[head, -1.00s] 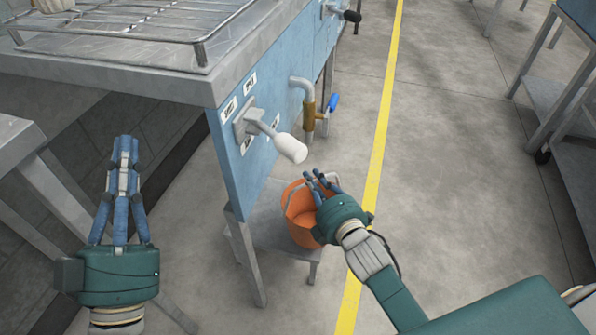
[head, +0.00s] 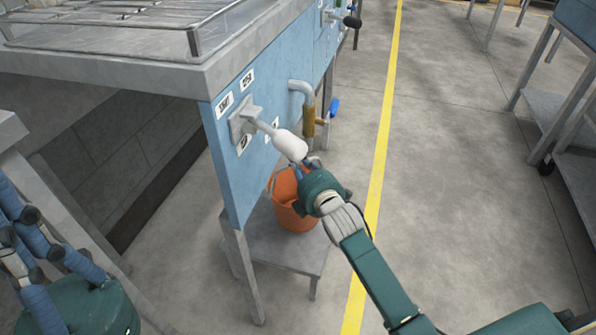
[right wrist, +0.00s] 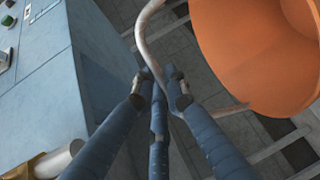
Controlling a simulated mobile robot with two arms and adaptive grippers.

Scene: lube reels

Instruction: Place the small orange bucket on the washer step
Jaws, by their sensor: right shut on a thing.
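The small orange bucket (head: 292,212) hangs or stands over the low grey step (head: 265,245) beside the blue washer cabinet (head: 235,165). Whether its base touches the step I cannot tell. My right gripper (head: 308,168) is at the bucket's top, just below the white lever grip. In the right wrist view my right gripper (right wrist: 160,82) is shut on the bucket's thin handle, with the orange bucket (right wrist: 260,50) at the upper right. My left gripper (head: 30,240) is at the lower left, partly cut off, away from the bucket; its jaw state is unclear.
A white-gripped lever (head: 290,145) sticks out from the cabinet close above my right gripper. A brass pipe tap (head: 309,118) with a blue handle is just behind it. A yellow floor line (head: 384,130) runs right of the step, with open floor beyond.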

